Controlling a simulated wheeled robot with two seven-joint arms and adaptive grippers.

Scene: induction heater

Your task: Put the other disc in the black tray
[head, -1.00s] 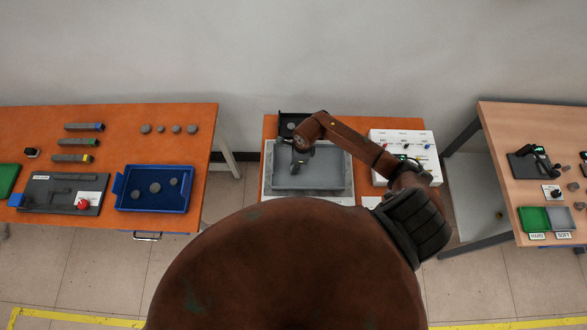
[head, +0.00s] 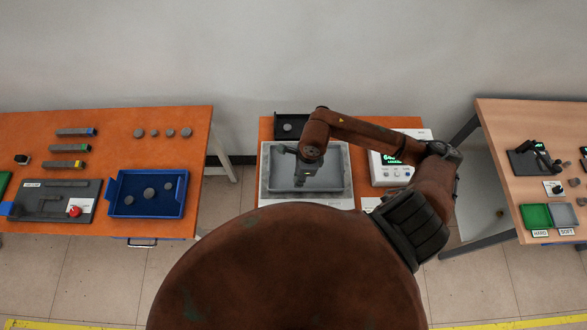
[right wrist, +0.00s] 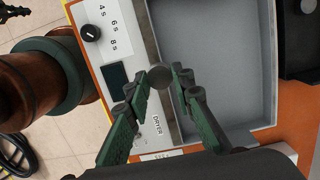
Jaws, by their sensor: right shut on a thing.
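My right gripper (head: 304,177) hangs over the grey basin of the dryer (head: 335,165) in the head view. In the right wrist view the right gripper (right wrist: 162,80) is shut on a round grey disc (right wrist: 160,76), above the dryer's edge near its DRYER label. The black tray (head: 281,118) stands behind the dryer, with one grey disc (head: 288,127) in it. The black tray (right wrist: 300,55) also shows at the right of the wrist view, with part of a disc at its top edge. My left gripper is not in view.
A white box with a lit green display (head: 391,157) stands right of the dryer. The left table holds a blue tray (head: 118,207) with several discs, and more loose discs behind. A right table (head: 510,120) carries green and grey trays. Gaps separate the tables.

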